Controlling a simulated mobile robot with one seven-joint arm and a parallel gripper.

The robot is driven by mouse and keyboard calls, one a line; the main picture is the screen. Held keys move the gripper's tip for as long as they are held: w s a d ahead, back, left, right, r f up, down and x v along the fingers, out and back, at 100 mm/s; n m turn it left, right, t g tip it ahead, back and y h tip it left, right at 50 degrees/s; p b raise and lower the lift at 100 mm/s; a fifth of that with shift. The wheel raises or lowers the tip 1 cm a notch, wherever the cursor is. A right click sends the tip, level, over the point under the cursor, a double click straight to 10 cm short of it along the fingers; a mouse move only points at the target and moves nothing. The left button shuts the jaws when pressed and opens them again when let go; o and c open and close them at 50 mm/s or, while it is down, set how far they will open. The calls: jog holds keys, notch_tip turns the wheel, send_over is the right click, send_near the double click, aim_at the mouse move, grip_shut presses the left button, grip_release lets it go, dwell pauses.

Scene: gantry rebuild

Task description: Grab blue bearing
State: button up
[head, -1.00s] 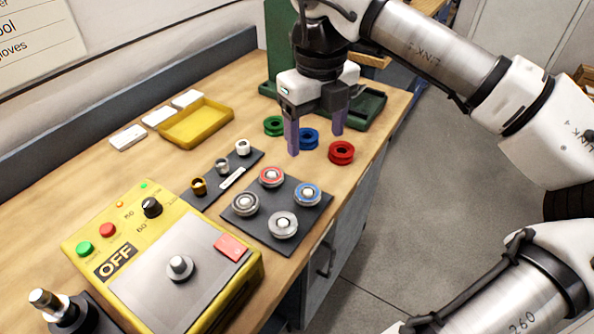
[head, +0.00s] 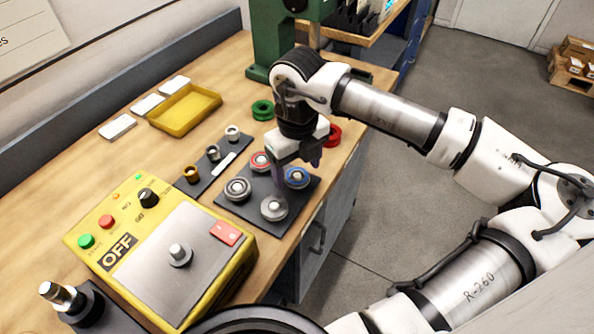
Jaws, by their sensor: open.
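The blue bearing (head: 297,179) is a silver disc with a blue ring, on the dark square plate (head: 241,208) at its right corner. My gripper (head: 298,180) is open, pointing down, with its purple fingers apart. In the head view one finger shows left of the blue bearing and the other behind its upper right. The bearing appears between the fingers, but I cannot tell their height above it or any contact. The other bearings on the plate are a red-ringed one (head: 261,161), a grey one (head: 237,190) and a plain silver one (head: 274,208).
A green ring (head: 262,110) and a red ring (head: 334,135) lie behind; the blue ring is hidden by my arm. A yellow control box (head: 105,232) stands in front, a strip with small bushings (head: 213,153) to the left, and a yellow tray (head: 186,107) farther back.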

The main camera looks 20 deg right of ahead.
jog(key=shift+f, duration=0.55)
jog(key=c, duration=1.1)
jog(key=shift+r, duration=0.1)
